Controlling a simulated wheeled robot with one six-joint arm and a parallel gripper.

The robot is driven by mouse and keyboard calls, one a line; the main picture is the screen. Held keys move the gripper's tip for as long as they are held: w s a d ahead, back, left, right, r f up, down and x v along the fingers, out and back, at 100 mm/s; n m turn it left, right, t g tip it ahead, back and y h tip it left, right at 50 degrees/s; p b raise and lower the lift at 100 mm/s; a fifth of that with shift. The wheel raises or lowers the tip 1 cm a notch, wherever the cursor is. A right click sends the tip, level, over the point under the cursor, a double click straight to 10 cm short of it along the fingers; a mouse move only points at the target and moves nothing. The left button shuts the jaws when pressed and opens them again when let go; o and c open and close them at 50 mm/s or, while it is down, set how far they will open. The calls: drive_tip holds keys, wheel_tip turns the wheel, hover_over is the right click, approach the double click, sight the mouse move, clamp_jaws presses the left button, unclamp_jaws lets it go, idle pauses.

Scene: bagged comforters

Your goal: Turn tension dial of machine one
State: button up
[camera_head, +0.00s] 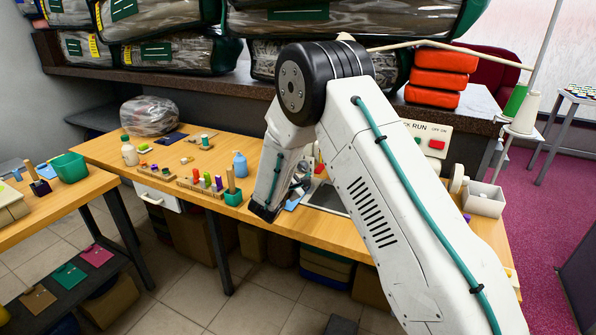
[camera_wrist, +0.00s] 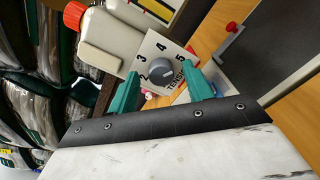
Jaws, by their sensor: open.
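The tension dial (camera_wrist: 161,72) is a round dark grey knob on a white plate (camera_wrist: 152,48) in the wrist view. The plate carries the numbers 2, 3, 4 and 5 and a partly covered word. A pale mark shows on the knob; its exact setting is unclear. My gripper (camera_wrist: 159,78) is open, with one teal finger on either side of the knob. I cannot tell whether the fingers touch it. In the head view my arm hides most of the machine, and the fingertips and dial cannot be made out.
In the head view, the wooden table (camera_head: 330,238) holds spools, bottles and a bagged bundle (camera_head: 149,116). A run-switch panel (camera_head: 433,140) stands behind my arm. Bagged comforters (camera_head: 175,50) fill the shelf above.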

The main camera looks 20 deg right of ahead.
drive_tip(key=c, duration=1)
drive_tip(key=shift+o, duration=0.2)
drive_tip(key=shift+n, duration=0.3)
drive_tip(key=n, duration=0.6)
drive_tip(key=shift+a+r, duration=0.1)
drive_tip(key=shift+w+a+n, duration=0.1)
drive_tip(key=shift+w+n, duration=0.05)
drive_tip(key=shift+n, duration=5.6)
drive_tip(key=shift+w+a+n, duration=0.1)
drive_tip(key=shift+n, duration=5.65)
